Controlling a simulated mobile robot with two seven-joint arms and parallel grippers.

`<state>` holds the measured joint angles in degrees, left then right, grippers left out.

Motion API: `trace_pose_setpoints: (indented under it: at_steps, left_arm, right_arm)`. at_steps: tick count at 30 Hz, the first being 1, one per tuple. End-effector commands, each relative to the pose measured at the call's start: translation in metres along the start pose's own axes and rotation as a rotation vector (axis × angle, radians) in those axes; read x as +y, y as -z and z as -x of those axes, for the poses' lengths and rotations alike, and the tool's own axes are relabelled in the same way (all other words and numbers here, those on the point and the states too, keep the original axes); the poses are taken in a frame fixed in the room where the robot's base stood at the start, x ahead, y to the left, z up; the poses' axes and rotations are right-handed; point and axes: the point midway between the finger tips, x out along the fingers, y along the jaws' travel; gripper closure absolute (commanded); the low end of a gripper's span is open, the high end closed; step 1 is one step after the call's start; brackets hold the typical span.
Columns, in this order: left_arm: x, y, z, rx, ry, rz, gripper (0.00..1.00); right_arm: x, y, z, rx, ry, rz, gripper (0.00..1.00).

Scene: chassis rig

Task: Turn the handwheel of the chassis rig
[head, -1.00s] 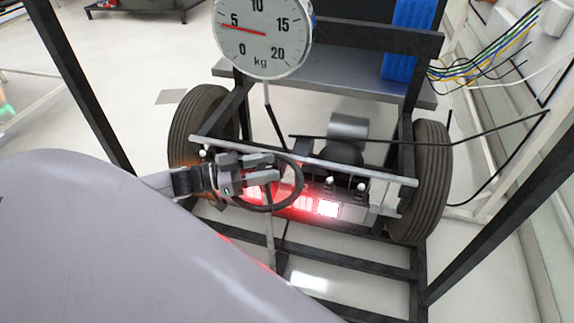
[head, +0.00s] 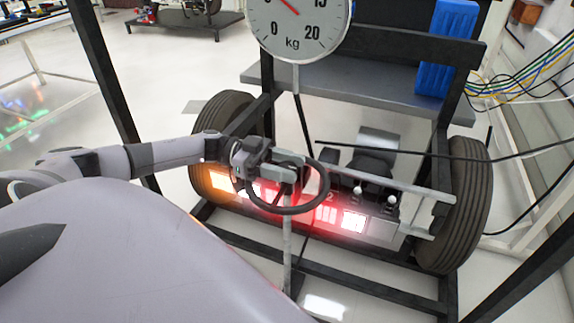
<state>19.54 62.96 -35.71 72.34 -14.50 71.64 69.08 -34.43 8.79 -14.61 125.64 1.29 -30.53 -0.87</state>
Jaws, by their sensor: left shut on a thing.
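The handwheel (head: 322,198) is a dark ring on a pale upright column, in the middle of the head view in front of the chassis rig (head: 412,194). My left gripper (head: 290,169) reaches in from the left and is shut on the far left part of the wheel's rim. The fingers hide part of the rim and hub. My right gripper is not in the view.
A round kg dial (head: 298,22) stands above the wheel. Black tyres flank the rig, left (head: 226,120) and right (head: 462,205). Lit red lamps (head: 326,214) sit behind the wheel. Dark frame posts rise at left (head: 103,80) and lower right. Cables hang at the right.

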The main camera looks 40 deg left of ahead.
Motion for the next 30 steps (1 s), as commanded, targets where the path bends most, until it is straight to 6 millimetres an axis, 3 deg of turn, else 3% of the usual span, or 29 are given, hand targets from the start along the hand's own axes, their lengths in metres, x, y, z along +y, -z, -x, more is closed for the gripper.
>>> trace_pose_setpoints:
  at_steps: [9, 10, 12, 22, 30]
  left_arm:
    - [0.000, 0.000, -0.002, 0.002, -0.002, 0.002, 1.00]
    - [0.000, 0.000, -0.002, 0.002, -0.002, 0.002, 0.51]
    - [0.000, 0.000, -0.002, 0.002, -0.002, 0.002, 0.33]
    - [0.000, -0.001, 0.003, 0.000, 0.000, 0.002, 0.33]
    - [-0.001, -0.001, 0.044, -0.001, 0.002, 0.002, 0.33]
  right_arm:
    - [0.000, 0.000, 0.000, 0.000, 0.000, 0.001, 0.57]
    - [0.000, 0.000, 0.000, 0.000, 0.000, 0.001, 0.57]
    - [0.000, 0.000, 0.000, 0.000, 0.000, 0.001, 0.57]
    - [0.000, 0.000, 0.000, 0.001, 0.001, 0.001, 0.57]
    - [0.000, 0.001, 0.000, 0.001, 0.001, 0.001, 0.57]
